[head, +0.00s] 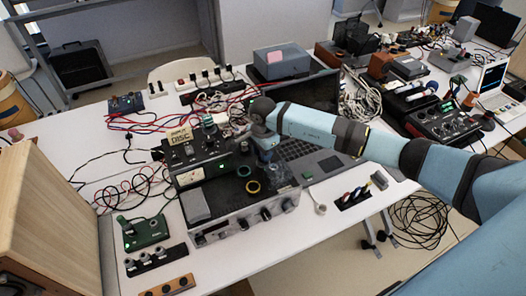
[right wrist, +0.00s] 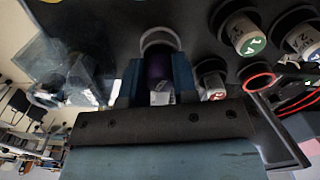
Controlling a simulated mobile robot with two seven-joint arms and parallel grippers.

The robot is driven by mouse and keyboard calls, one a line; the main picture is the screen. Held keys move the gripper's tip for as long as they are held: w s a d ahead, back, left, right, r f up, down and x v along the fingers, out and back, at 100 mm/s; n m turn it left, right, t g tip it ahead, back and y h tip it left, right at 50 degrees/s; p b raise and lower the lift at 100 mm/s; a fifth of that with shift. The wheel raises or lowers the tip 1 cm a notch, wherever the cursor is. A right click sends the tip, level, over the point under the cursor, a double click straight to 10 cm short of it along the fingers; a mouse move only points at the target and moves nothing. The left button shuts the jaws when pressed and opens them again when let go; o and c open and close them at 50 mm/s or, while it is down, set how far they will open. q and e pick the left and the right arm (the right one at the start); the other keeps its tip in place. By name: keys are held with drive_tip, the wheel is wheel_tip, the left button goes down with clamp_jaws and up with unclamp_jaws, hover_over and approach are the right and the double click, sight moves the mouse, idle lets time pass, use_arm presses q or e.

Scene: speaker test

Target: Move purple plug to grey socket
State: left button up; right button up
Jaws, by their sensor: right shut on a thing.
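My right gripper (right wrist: 156,85) is shut on the purple plug (right wrist: 158,72), which shows between its two fingers in the right wrist view. A pale grey ring (right wrist: 160,34), which looks like the grey socket, lies right at the plug's far end on a black panel. I cannot tell whether the plug's tip is in the socket or just in front of it. In the head view my right gripper (head: 274,163) points down over the black-topped device; the plug and grey socket are hidden there. My left gripper is not in view.
On the device are a yellow ring (head: 252,187) and a green one. In the right wrist view, several labelled plugs, including one with a green mark (right wrist: 243,35), stand close on the right, beside a red ring (right wrist: 257,82). A clear block (right wrist: 55,70) is close left.

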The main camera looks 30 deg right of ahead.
drive_tip(key=shift+f, duration=0.25)
drive_tip(key=o, duration=0.9)
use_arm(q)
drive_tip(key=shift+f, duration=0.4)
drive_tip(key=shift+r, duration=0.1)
use_arm(e)
drive_tip(key=shift+r, duration=0.15)
